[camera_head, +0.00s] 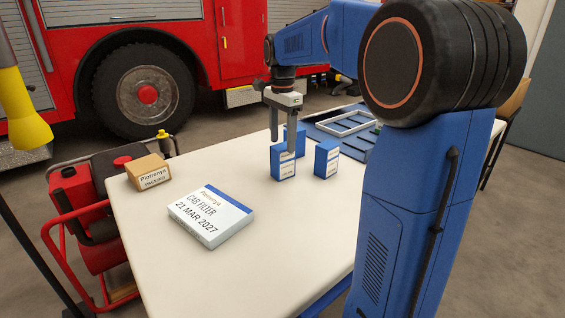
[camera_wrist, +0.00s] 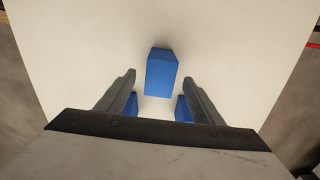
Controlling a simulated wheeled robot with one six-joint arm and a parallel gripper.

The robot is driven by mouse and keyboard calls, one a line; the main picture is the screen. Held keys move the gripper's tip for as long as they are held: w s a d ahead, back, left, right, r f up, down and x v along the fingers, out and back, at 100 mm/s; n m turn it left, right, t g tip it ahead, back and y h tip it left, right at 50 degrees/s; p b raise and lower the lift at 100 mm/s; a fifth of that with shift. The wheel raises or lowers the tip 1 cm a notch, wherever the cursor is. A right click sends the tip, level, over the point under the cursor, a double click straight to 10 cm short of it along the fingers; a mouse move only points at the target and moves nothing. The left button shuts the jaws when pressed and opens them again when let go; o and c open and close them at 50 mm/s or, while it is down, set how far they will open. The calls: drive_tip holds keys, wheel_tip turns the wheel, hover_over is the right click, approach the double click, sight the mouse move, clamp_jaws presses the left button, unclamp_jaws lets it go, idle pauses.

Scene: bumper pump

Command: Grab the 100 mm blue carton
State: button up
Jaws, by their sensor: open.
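Three blue cartons with white labels stand upright on the table. In the head view, a front-left carton (camera_head: 283,166) is below my gripper (camera_head: 283,146), a right carton (camera_head: 327,159) stands beside it, and a rear carton (camera_head: 300,138) is partly hidden behind a finger. The size print is too small to read, so I cannot tell which is 100 mm. In the wrist view my gripper (camera_wrist: 159,80) is open with nothing held. One blue carton (camera_wrist: 162,72) shows centred beyond the fingertips. Parts of two others show beside the left finger (camera_wrist: 131,105) and right finger (camera_wrist: 183,109).
A white cab filter box (camera_head: 205,214) lies flat on the cream table (camera_head: 165,275). A small brown box (camera_head: 148,172) sits at its left edge. A dark blue tray with a pale frame (camera_head: 343,122) lies behind the cartons. The table's front left is clear.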

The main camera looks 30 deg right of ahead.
sight(283, 157)
drive_tip(key=shift+d+f, duration=0.1)
drive_tip(key=shift+f, duration=3.55)
drive_tip(key=shift+c, duration=0.2)
drive_tip(key=c, duration=1.2)
drive_tip(key=shift+r, duration=0.15)
